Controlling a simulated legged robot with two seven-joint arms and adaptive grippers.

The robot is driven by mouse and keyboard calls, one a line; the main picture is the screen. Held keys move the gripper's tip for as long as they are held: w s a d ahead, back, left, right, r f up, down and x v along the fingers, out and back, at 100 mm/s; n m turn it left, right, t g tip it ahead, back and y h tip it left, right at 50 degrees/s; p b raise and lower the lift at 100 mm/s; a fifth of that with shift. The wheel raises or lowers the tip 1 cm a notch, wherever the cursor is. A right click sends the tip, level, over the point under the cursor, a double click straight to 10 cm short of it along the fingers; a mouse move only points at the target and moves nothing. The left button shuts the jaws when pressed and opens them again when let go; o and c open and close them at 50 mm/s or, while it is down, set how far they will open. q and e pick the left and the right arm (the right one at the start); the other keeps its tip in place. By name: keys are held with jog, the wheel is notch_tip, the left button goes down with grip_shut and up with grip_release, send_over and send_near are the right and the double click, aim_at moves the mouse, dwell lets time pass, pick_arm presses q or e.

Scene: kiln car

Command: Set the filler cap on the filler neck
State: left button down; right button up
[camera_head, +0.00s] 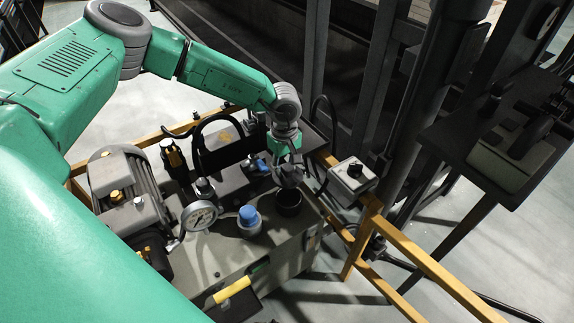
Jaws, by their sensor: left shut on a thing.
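My left gripper (289,172) comes down from the upper left over the right part of the grey tank top. It is shut on a dark thing, which I take to be the filler cap (291,180); the fingers hide much of it and its outline is hard to tell. Just below it is a short black round collar (288,203), which looks like the filler neck. The cap looks to be right over the collar's far side; I cannot tell whether they touch. My right gripper is not in view.
A blue-topped fitting (249,216) stands left of the collar. A pressure gauge (199,216) and a motor (126,190) are farther left. A small grey switch box (353,178) is to the right, by the yellow rail (420,256). Black hoses run behind the gripper.

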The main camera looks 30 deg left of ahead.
pick_arm(q)
jog(key=shift+f+b, duration=0.4)
jog(key=shift+f, duration=0.2)
jog(key=shift+d+f+b, duration=0.35)
jog(key=shift+f+b, duration=0.15)
jog(key=shift+f, duration=0.4)
jog(key=shift+f+b, duration=0.4)
jog(key=shift+f, duration=0.25)
jog(key=f, duration=0.1)
jog(key=f+b, duration=0.1)
jog(key=f, duration=0.1)
jog(key=shift+a, duration=0.2)
jog(key=shift+d+r, duration=0.15)
jog(key=shift+a+f+b, duration=0.2)
jog(key=shift+f+b, duration=0.15)
jog(key=shift+f, duration=0.15)
